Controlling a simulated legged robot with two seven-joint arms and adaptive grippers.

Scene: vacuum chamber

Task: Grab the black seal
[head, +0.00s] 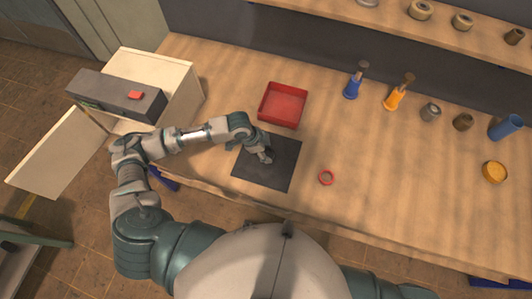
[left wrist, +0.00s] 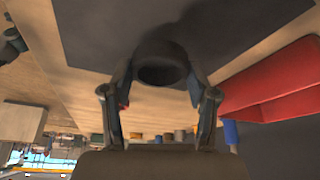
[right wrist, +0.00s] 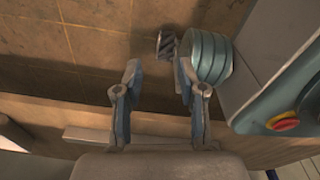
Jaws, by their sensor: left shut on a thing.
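The black seal (left wrist: 161,72) is a dark ring between the fingers of my left gripper (left wrist: 160,82) in the left wrist view. That gripper is shut on it, with one finger on each side. In the head view my left gripper (head: 265,158) is low over the black mat (head: 254,174), and the seal is hard to make out against the dark surface. I cannot tell whether the seal still touches the mat. My right gripper (right wrist: 157,80) is open and empty in the right wrist view, in front of the tiled floor.
A red tray (head: 283,121) stands behind the mat. Blue and orange tools (head: 395,97), several cylinders and a yellow round part (head: 494,172) stand further right. An open box (head: 182,85) is at left. The table's front middle is clear.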

